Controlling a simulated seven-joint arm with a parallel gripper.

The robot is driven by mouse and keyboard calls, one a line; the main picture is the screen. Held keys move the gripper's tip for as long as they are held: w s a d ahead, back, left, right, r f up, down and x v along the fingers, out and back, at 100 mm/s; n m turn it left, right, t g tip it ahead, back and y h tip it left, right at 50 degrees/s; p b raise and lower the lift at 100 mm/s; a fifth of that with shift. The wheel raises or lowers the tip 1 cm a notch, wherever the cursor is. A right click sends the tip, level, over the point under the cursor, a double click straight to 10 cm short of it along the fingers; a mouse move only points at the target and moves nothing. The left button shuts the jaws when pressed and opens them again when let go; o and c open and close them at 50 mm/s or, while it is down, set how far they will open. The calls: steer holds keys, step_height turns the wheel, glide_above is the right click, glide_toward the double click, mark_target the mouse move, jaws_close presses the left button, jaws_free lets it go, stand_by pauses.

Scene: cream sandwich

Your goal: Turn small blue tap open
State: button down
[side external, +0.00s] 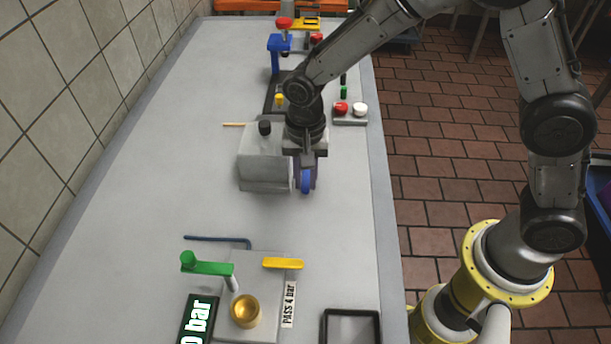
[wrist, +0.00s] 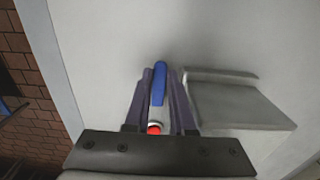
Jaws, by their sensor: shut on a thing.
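The small blue tap (side external: 307,181) sits on the right side of a grey box-shaped unit (side external: 262,172) on the table. My gripper (side external: 305,172) points down over it, with its fingers on either side of the tap. In the wrist view the blue tap (wrist: 160,88) stands between the two dark fingers of my gripper (wrist: 157,95), which are shut on it. A red spot (wrist: 154,128) on a pale part shows close to the palm. The grey unit (wrist: 235,103) is just right of the fingers. The tap's lower part is hidden by the fingers.
In front are a green-handled tap (side external: 208,266), a yellow handle (side external: 283,263), a brass cup (side external: 246,311), a "PASS 4 bar" label (side external: 289,305) and a black tray (side external: 351,313). Behind stand a blue post (side external: 275,55) and a small plate with red and white knobs (side external: 350,121).

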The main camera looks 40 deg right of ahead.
steer(key=n, duration=0.1)
steer(key=d+n, duration=0.1)
steer(key=n, duration=0.1)
steer(key=s+n, duration=0.1)
steer(key=n, duration=0.1)
steer(key=shift+d+r, duration=0.1)
steer(key=shift+d, duration=0.2)
steer(key=n, duration=0.2)
steer(key=d+n, duration=0.1)
steer(key=n, duration=0.1)
steer(key=d+n, duration=0.1)
steer(key=shift+n, duration=0.4)
steer(key=n, duration=0.1)
steer(key=d+n, duration=0.1)
steer(key=n, duration=0.1)
steer(key=shift+w+d, duration=0.15)
steer(key=shift+w+d+n, duration=0.2)
steer(key=shift+d+n, duration=0.05)
steer(key=shift+n, duration=0.75)
steer(key=shift+w+d+n, duration=0.2)
steer(key=shift+d+n, duration=0.05)
steer(key=shift+n, duration=0.75)
steer(key=c, duration=1)
jaws_free()
steer(key=shift+c, duration=0.2)
step_height(320, 180, up, 14)
